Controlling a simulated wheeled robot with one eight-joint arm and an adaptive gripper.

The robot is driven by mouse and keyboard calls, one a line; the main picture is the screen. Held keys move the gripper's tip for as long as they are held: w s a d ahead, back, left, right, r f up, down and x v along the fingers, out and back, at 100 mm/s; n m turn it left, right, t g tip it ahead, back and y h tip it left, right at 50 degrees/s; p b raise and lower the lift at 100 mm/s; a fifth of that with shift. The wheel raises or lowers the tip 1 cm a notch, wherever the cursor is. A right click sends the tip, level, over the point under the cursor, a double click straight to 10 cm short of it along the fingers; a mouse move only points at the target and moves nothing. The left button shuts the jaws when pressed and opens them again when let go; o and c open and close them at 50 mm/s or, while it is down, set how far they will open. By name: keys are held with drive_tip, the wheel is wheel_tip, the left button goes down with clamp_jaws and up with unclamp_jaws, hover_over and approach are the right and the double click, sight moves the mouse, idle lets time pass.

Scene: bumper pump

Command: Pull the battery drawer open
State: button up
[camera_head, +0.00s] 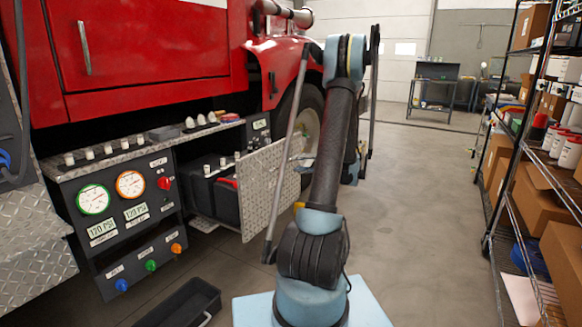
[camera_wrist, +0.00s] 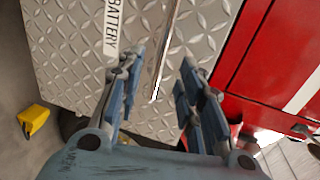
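The battery drawer's diamond-plate front (camera_head: 262,188) stands out from the red truck's side in the head view, with dark batteries (camera_head: 212,188) visible behind it. In the wrist view the drawer front (camera_wrist: 75,50) carries a white BATTERY label (camera_wrist: 112,25). A thin bar handle (camera_wrist: 163,65) runs down the plate. My gripper (camera_wrist: 161,62) is open, with one finger on each side of the handle and a gap to it on both sides. In the head view my arm hides part of the drawer front, and my gripper is not clearly visible.
A pump panel (camera_head: 130,215) with gauges and knobs is left of the drawer. A black tray (camera_head: 180,305) lies on the floor in front. A shelf rack (camera_head: 500,190) with boxes stands at right. A yellow block (camera_wrist: 33,122) sits on the floor. Open floor lies between truck and rack.

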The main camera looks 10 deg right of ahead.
drive_tip(key=v, duration=0.3)
idle(0.4)
drive_tip(key=s+a+r+n+g+h, duration=0.2)
drive_tip(key=s+a+g, duration=0.1)
drive_tip(key=s+a, duration=0.55)
drive_tip(key=s+a+r+n+g+h, duration=0.2)
drive_tip(key=s+a+g, duration=0.1)
drive_tip(key=s+a, duration=0.55)
drive_tip(key=s+f+n+g+h, duration=0.1)
drive_tip(key=s+f+n+h, duration=0.1)
drive_tip(key=s, duration=1)
drive_tip(key=s+f+n+g+h, duration=0.1)
drive_tip(key=s+f+n+h, duration=0.2)
drive_tip(key=s, duration=1)
drive_tip(key=shift+d+f+g+h, duration=0.15)
drive_tip(key=shift+f+g+h, duration=0.25)
drive_tip(key=shift+f+h, duration=0.55)
